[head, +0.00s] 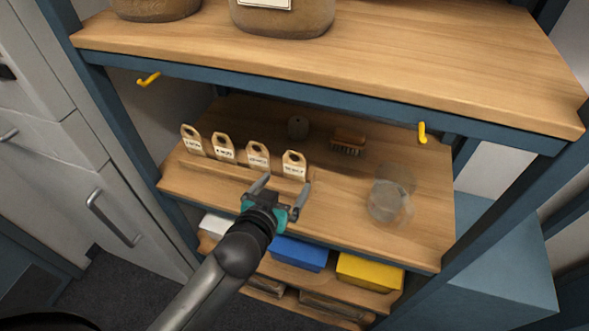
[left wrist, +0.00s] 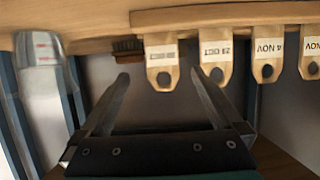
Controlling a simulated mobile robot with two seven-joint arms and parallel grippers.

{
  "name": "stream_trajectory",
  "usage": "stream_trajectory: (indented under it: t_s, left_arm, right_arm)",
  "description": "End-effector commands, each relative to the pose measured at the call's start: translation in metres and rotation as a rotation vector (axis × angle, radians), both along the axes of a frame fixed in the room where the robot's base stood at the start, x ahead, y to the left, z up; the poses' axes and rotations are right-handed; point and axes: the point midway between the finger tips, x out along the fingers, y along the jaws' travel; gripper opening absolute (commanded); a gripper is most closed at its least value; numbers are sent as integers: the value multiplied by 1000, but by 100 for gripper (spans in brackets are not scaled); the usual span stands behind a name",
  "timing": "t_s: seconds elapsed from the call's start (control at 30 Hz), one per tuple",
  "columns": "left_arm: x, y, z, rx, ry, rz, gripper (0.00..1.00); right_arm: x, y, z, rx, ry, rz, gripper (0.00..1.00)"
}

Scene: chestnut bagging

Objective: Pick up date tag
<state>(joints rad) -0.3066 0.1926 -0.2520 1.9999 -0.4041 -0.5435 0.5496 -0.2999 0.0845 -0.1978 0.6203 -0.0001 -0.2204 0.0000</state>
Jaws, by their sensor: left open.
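Several wooden date tags with white labels stand in a row in a slotted wooden strip on the middle shelf. In the head view the rightmost tag (head: 294,166) is in front of my left gripper (head: 286,184). My left gripper is open and empty. In the left wrist view one tag (left wrist: 160,62) lies between the open fingertips (left wrist: 159,77), apart from them; its label is too blurred to read. Beside it are a tag reading 28 OCT (left wrist: 213,50) and one reading 4 NOV (left wrist: 266,47). My right gripper is not in view.
A clear glass vessel (head: 388,203) stands on the shelf at the right. A brush (head: 347,142) and a ball of twine (head: 298,127) lie farther back. The upper shelf (head: 420,70) overhangs, with yellow hooks (head: 422,132) below. Blue (head: 298,254) and yellow bins (head: 369,272) sit underneath.

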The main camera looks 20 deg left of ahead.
Motion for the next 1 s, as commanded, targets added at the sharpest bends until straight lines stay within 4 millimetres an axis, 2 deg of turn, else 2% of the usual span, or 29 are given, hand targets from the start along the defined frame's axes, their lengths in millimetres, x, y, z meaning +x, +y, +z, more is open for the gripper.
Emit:
stream_trajectory:
  t_s: [0.3,0.67,1.0]
  left_arm:
    - [47,-2,-20,1,0,0,100]
    - [67,-2,-29,1,2,-1,100]
    - [102,0,-46,0,1,-1,100]
  right_arm:
    - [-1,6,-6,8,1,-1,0]
    - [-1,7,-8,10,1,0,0]
    - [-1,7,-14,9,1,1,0]
